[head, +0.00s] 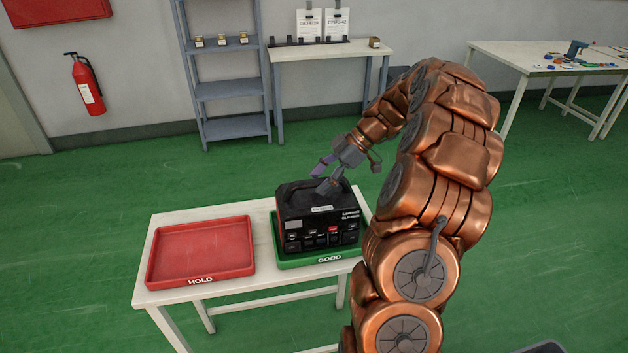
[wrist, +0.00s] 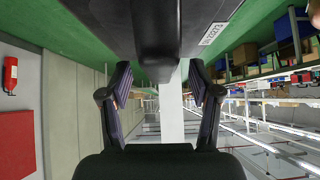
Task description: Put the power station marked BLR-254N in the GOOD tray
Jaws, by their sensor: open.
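A black power station (head: 318,227) stands upright in the green GOOD tray (head: 297,262), on the right of the white table. A small white label is on its top, too small to read in the head view; it also shows tilted in the wrist view, where the black body of the power station (wrist: 155,30) fills the top middle. My gripper (head: 326,177) is just above the top of the power station, by its handle. In the wrist view my gripper (wrist: 164,85) has its two fingers spread apart, with nothing clamped between them. I cannot tell whether a finger touches the handle.
The red HOLD tray (head: 200,250) is empty and lies left of the green tray on the white table (head: 160,291). A shelf rack (head: 228,90) and a side table (head: 322,50) stand at the back wall. Green floor around the table is clear.

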